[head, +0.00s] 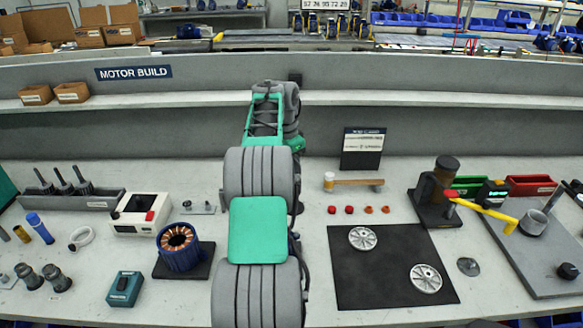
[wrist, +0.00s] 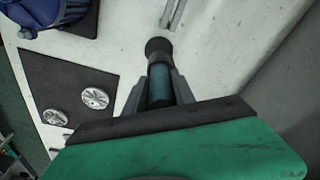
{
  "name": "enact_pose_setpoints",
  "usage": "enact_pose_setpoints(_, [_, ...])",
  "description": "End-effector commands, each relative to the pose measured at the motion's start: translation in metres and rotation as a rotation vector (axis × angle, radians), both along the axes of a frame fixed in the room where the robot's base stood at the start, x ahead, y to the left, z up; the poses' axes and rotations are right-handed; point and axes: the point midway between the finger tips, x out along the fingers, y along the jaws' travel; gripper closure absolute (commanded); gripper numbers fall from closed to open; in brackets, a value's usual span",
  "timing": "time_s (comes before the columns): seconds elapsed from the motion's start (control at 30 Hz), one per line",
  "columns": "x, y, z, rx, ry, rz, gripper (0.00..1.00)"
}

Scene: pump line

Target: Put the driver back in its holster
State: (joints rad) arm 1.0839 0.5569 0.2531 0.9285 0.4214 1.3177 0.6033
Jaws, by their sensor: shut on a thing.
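My gripper (wrist: 158,90) shows in the wrist view, shut on a dark teal cylinder, which looks like the driver (wrist: 160,78). Its black round end (wrist: 158,47) sticks out beyond the fingers, above the pale bench as seen from this camera. How far it is above the bench I cannot tell. In the head view my arm hides the gripper and the driver. I cannot identify the holster for sure in either view. A narrow grey channel-like piece (wrist: 173,14) lies ahead of the driver's end in the wrist view.
Left of my arm are a blue copper-wound stator (head: 178,243), a teal box (head: 124,288) and a white unit (head: 139,214). A sign (head: 362,147) stands behind.

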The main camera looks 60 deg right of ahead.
Motion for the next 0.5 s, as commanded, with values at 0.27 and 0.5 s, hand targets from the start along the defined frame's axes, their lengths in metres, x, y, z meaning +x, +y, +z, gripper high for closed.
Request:
enact_pose_setpoints(0.27, [0.000,0.000,-0.009,-0.002,-0.001,0.000,1.00])
enact_pose_setpoints(0.5, [0.000,0.000,-0.016,-0.002,-0.001,0.000,1.00])
